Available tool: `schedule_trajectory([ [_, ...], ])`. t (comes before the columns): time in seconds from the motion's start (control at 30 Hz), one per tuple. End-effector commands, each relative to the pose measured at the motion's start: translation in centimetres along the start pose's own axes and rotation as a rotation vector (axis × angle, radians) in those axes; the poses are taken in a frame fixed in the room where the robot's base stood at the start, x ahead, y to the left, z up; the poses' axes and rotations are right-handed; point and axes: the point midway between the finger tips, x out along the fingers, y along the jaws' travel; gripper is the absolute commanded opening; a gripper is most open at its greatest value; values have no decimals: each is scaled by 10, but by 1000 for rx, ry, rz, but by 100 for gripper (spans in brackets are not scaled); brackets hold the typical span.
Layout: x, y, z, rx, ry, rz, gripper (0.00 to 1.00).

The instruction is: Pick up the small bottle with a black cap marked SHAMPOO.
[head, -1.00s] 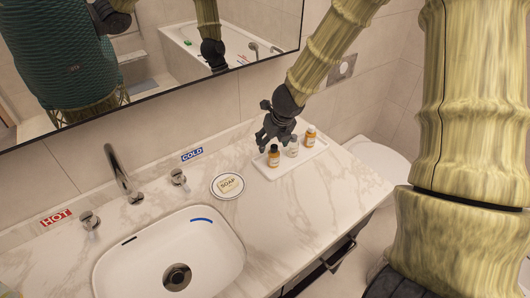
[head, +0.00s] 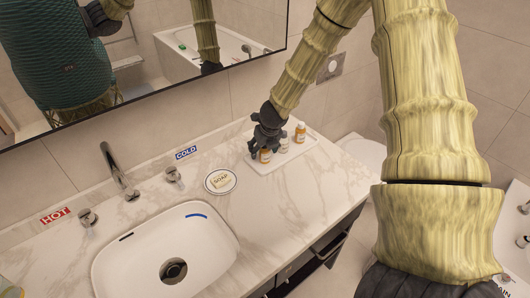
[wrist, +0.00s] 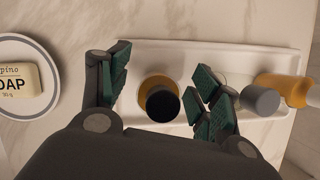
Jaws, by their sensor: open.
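A small amber bottle with a black cap (wrist: 161,102) stands on a white tray, between the two open fingers of my gripper (wrist: 160,95) in the wrist view. In the head view the amber bottle (head: 265,156) shows just below my gripper (head: 264,140), partly hidden by the fingers. Its label cannot be read. The right finger is close to a bottle with a grey cap (wrist: 261,100) beside it. My gripper is open and holds nothing.
A soap dish (head: 220,181) lies left of the tray. The sink (head: 165,250) and taps are farther left. The wall stands behind the tray.

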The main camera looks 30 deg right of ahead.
Motion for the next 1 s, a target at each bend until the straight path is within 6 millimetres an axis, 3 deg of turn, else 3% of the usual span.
schedule_trajectory([
  [0.4, 9, -1, 0, 1, -1, -1, 63],
  [0.47, 9, -1, 0, 1, -1, -1, 56],
  [0.7, 8, -2, -1, 2, -1, -1, 13],
  [1.0, 8, -1, 0, 1, -1, -1, 12],
])
